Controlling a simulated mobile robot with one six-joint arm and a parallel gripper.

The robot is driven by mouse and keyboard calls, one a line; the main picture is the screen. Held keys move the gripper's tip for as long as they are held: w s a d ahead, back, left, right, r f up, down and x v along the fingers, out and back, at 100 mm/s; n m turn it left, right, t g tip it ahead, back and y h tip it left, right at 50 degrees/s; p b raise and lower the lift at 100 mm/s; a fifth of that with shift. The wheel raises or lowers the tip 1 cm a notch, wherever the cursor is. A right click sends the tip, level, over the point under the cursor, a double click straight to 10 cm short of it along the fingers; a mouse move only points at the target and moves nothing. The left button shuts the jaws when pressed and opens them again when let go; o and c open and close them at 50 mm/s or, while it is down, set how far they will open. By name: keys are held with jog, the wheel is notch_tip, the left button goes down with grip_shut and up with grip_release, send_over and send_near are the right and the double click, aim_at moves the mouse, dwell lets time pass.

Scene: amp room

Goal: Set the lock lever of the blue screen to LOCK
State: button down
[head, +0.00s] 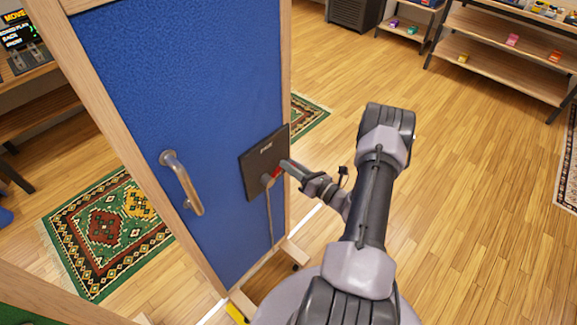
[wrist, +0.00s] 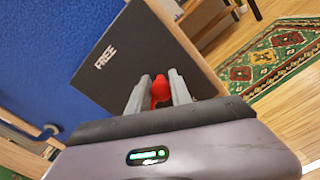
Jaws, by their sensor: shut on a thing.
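The blue screen (head: 165,85) stands upright in a wooden frame, left of my arm in the head view. A dark plate (head: 255,172) is fixed on it near its right edge. In the wrist view the plate (wrist: 115,60) carries white lettering that looks like "FREE". The red lock lever (head: 270,178) is at the plate's lower part. My gripper (head: 281,170) is at the plate, and in the wrist view its two grey fingers (wrist: 160,92) are shut on the red lever (wrist: 160,88). The fingers hide part of the lever.
A metal handle (head: 182,183) sticks out from the screen, left of the plate. Green patterned rugs (head: 105,230) lie on the wooden floor. Shelves (head: 505,55) stand at the back right.

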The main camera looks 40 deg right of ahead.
jog(key=shift+d+f+m+b, duration=0.2)
jog(key=shift+f+m+b, duration=0.1)
jog(key=shift+f+m, duration=0.65)
jog(key=shift+d+f+m+b, duration=0.15)
jog(key=shift+f+m+b, duration=0.15)
jog(key=shift+f+m, duration=0.65)
jog(key=shift+r+m, duration=0.25)
jog(key=shift+m, duration=0.05)
jog(key=c, duration=1.2)
grip_release()
jog(key=shift+s+r, duration=0.1)
jog(key=s+p, duration=0.1)
jog(key=s, duration=0.4)
jog(key=s+d+p, duration=0.1)
jog(key=s, duration=0.5)
jog(key=s+p, duration=0.1)
jog(key=s, duration=0.5)
jog(key=shift+s+d+p, duration=0.1)
jog(key=shift+d+p, duration=0.1)
jog(key=shift+p, duration=0.2)
